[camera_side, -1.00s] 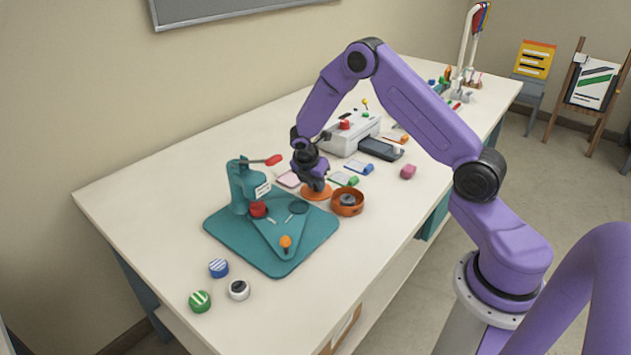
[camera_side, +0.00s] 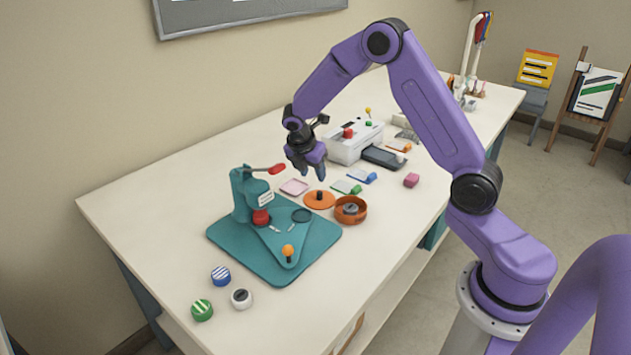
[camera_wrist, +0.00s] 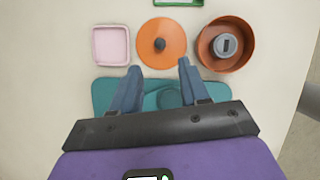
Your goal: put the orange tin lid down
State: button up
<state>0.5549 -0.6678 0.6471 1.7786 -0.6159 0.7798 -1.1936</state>
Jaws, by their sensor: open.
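The orange tin lid (camera_side: 320,204) lies flat on the white table, its dark knob upright in the middle. It also shows in the wrist view (camera_wrist: 150,48), just beyond my fingertips. An orange tin (camera_side: 350,210) stands open right beside the lid, with a grey and dark round thing inside; it is at the right in the wrist view (camera_wrist: 247,64). My gripper (camera_side: 313,172) is open and empty, raised above the table and clear of the lid. In the wrist view its two fingers (camera_wrist: 158,75) are spread apart with nothing between them.
A teal press on a teal mat (camera_side: 225,238) stands to the left. A pink tray (camera_side: 294,187) lies behind the lid. A white laminator (camera_side: 345,150) and small coloured cards are farther back. Several round badges (camera_side: 221,276) lie at the front left, with bare table around them.

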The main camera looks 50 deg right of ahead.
jog(key=shift+v, duration=1.3)
jog(key=s+a+r+m+t+y, duration=0.1)
jog(key=s+a+r+m+y, duration=0.3)
jog(key=s+a, duration=0.65)
jog(key=s+a+r+m+g, duration=0.1)
jog(key=s+a+r, duration=0.1)
jog(key=s, duration=1)
jog(key=s+a+r+m+y, duration=0.1)
jog(key=s+a+m, duration=0.1)
jog(key=s, duration=1.1)
jog(key=shift+r+m+g, duration=0.3)
jog(key=shift+r+g, duration=0.1)
